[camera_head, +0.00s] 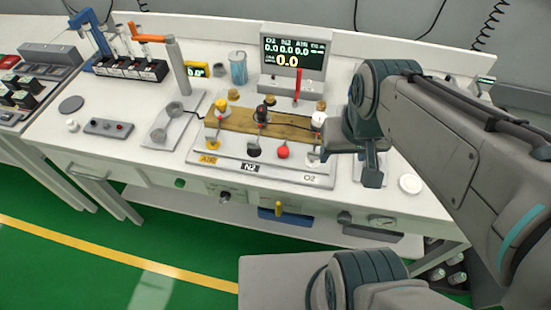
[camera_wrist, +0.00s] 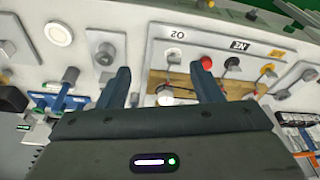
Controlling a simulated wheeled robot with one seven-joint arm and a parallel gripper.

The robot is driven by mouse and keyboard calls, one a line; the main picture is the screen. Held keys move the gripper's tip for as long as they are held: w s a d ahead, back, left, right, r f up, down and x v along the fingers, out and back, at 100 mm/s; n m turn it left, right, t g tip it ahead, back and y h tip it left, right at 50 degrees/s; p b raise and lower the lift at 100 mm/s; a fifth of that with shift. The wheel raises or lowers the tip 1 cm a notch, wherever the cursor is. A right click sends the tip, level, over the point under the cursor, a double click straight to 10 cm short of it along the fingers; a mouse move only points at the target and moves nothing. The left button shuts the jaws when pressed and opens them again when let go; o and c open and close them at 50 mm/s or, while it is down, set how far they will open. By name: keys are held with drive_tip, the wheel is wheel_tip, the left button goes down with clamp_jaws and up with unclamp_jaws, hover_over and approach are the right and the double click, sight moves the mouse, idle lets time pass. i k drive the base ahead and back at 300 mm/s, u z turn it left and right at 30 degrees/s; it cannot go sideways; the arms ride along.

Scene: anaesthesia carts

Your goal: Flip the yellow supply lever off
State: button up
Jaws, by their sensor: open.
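The supply panel (camera_head: 275,180) has a yellow AIR label (camera_head: 208,160), a N2 label (camera_head: 249,167) and an O2 label. A yellow knob (camera_head: 221,104) stands at the left end of its wooden strip (camera_head: 240,124), on the AIR side. In the wrist view, a yellow knob (camera_wrist: 268,68) is near the yellow AIR label (camera_wrist: 277,54), right of my fingers. I cannot tell the lever's exact setting. My gripper (camera_head: 352,162) is open at the panel's right end, well right of the yellow knob. In the wrist view, my gripper (camera_wrist: 160,78) shows a white knob (camera_wrist: 165,96) between its fingers; contact is unclear.
A black knob (camera_head: 262,114) and a red knob (camera_head: 283,152) stand between my gripper and the yellow knob. A display (camera_head: 293,62) stands behind the panel. A white disc (camera_head: 410,184) lies at right.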

sight(279, 205)
drive_tip(key=u, duration=0.75)
drive_tip(key=k, duration=0.85)
drive_tip(key=z, duration=1.1)
